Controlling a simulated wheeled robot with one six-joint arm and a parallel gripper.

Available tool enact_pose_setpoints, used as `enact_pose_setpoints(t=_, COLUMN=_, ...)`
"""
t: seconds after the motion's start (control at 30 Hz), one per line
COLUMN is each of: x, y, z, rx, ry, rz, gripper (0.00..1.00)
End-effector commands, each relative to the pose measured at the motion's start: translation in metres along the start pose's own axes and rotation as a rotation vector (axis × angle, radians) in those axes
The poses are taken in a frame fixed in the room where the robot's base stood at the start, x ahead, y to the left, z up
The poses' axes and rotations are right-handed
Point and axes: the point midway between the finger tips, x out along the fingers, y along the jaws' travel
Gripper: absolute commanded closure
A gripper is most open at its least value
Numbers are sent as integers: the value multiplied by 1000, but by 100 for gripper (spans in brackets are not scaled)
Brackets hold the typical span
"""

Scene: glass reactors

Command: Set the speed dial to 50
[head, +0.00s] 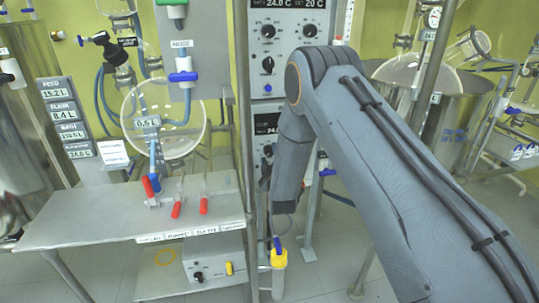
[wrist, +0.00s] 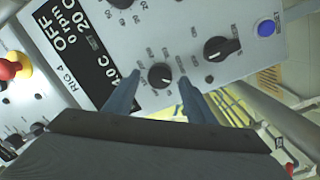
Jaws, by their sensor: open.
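In the wrist view a light grey control panel (wrist: 185,25) fills the upper part, seen tilted. A small black round dial (wrist: 160,75) with a ring of scale marks sits between the fingers of my gripper (wrist: 158,84). The fingers are open, one on each side of the dial; I cannot tell whether they touch it. The scale numbers and the dial's name are too small to read. The black display (wrist: 75,45) reads OFF, 0 rpm and 20 C, beside the label RIG 4. In the head view my arm hides most of this lower panel (head: 267,107).
A larger black knob (wrist: 217,48) and a blue button (wrist: 266,28) are right of the dial. A red and yellow button (wrist: 12,68) is at the far left.

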Motion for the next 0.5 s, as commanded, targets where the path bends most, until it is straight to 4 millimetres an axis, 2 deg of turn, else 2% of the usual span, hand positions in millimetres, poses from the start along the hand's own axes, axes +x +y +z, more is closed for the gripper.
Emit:
enact_pose_setpoints(t=0.1, x=6, y=0, z=0, rx=0, ry=0, rz=0, gripper=50)
enact_pose_setpoints(t=0.37, x=8, y=0, z=0, rx=0, ry=0, rz=-1, gripper=50)
enact_pose_setpoints(t=0.5, x=8, y=0, z=0, rx=0, ry=0, rz=-1, gripper=72)
